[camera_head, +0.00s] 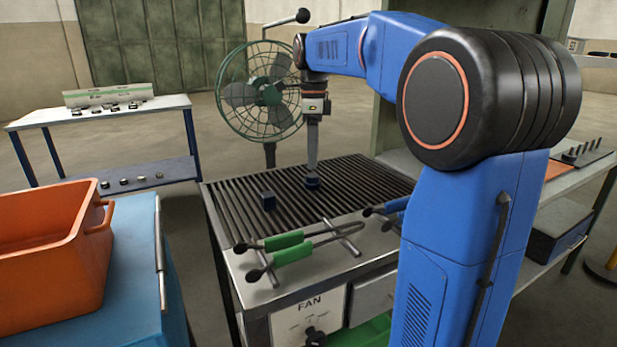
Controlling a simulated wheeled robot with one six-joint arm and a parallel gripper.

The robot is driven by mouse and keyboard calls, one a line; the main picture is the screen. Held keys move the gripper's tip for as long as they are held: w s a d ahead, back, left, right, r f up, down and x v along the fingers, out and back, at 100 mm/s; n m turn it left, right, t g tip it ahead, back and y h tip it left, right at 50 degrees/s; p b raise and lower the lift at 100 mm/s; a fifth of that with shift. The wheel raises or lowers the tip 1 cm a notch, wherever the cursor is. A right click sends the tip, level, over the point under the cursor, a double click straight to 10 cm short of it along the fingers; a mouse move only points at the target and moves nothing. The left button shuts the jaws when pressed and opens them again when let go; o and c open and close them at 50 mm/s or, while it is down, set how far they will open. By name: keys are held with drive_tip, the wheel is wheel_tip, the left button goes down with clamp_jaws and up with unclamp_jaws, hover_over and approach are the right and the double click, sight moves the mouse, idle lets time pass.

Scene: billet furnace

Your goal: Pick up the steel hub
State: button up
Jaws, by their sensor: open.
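My gripper (312,177) points straight down at the slatted grate of the steel workbench (222,228). It is open, and its tips are low over the grate, close to a small dark blue piece at its lower end. I cannot tell whether that piece is a separate part or the fingertips. I cannot tell which, if either, is the steel hub.
Green-handled tongs (284,241) and blue-handled tongs (392,207) lie along the bench front. A green fan (262,92) stands behind the bench. An orange bin (45,250) sits on a blue cabinet (140,270) at left. A table (110,110) behind holds several small parts.

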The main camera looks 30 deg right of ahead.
sight(312, 175)
drive_tip(key=shift+a+f, duration=0.2)
drive_tip(key=shift+f, duration=3.5)
drive_tip(key=c, duration=1.5)
drive_tip(key=shift+r, duration=0.2)
